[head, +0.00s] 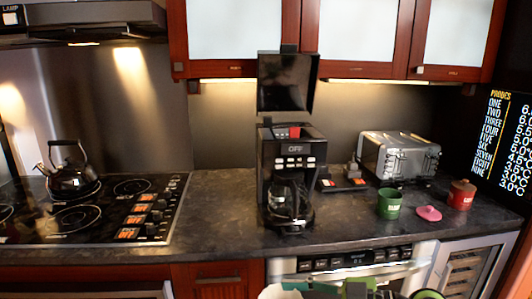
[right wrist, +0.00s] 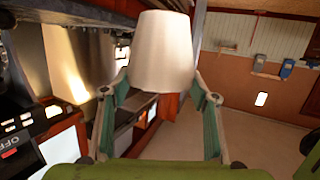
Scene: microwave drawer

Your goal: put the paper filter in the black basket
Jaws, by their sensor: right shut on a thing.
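The paper filter (right wrist: 162,52) is a white, tapered cup, narrow end up in the right wrist view. My right gripper (right wrist: 163,88) has its teal fingers closed on the filter's two sides. In the head view, part of the white filter (head: 279,292) and of my right gripper show at the bottom edge, in front of the counter. The black coffee maker (head: 292,160) stands on the counter with its lid (head: 286,82) raised and a glass carafe (head: 289,203) in it. The black basket cannot be made out clearly in its dark open top. My left gripper is not in view.
A green mug (head: 389,203), a pink item (head: 429,213), a red canister (head: 461,194) and a toaster (head: 398,157) stand right of the coffee maker. A stove with a kettle (head: 70,175) is at left. Wall cabinets (head: 361,38) hang above. The counter (head: 225,205) is clear left of the coffee maker.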

